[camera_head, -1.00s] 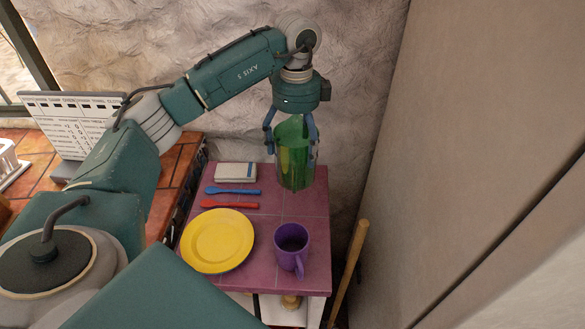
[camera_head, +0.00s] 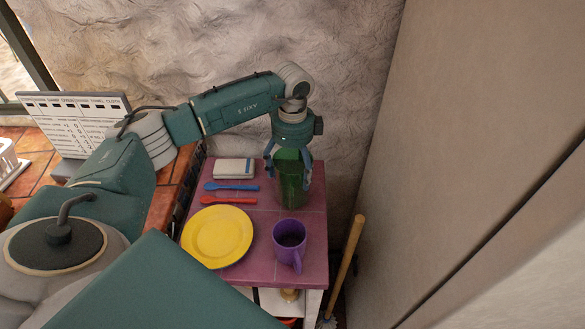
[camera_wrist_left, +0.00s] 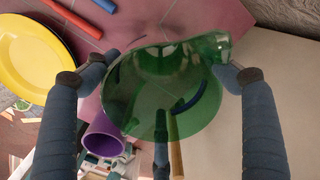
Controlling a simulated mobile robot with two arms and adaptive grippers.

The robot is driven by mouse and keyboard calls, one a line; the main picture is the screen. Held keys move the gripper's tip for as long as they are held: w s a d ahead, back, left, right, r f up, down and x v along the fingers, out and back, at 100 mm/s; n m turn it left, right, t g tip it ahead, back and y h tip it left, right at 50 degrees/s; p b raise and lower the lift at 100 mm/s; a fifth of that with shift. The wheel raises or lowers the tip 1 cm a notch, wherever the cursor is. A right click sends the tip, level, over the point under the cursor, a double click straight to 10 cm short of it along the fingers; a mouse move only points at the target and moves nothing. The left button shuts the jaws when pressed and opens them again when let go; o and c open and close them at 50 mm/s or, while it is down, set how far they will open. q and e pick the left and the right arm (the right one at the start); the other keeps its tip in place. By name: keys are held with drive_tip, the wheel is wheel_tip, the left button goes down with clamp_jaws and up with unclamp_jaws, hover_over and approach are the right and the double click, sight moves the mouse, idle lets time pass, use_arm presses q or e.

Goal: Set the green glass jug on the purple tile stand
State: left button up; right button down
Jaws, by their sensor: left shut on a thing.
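The green glass jug (camera_head: 291,183) is upright at the back right of the purple tile stand (camera_head: 262,268). My left gripper (camera_head: 288,171) is above it and shut on its upper part, with fingers on both sides. In the left wrist view the jug (camera_wrist_left: 165,95) is seen from above between the fingers of my left gripper (camera_wrist_left: 163,78), with the purple tile (camera_wrist_left: 190,18) beyond it. The jug's base looks at or just above the tile; I cannot tell whether it touches. My right gripper is not in view.
On the stand are a yellow plate (camera_head: 217,237), a purple mug (camera_head: 289,238) in front of the jug, a red utensil (camera_head: 229,200), a blue utensil (camera_head: 231,187) and a pale block (camera_head: 234,169). A wooden handle (camera_head: 346,265) leans at right, beside a large grey panel (camera_head: 470,150).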

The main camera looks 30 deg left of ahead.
use_arm(q)
drive_tip(key=o, duration=1.6)
drive_tip(key=shift+f, duration=0.15)
drive_tip(key=shift+c, duration=0.2)
drive_tip(key=o, duration=0.3)
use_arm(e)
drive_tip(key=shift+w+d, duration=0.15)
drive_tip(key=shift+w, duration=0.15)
use_arm(q)
wheel_tip(320, 180, up, 12)
drive_tip(key=b, duration=0.3)
drive_tip(key=shift+r+b, duration=0.2)
drive_tip(key=shift+b, duration=0.2)
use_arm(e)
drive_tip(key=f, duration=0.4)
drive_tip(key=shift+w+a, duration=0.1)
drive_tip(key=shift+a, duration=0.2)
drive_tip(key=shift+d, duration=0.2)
use_arm(q)
drive_tip(key=shift+f, duration=0.1)
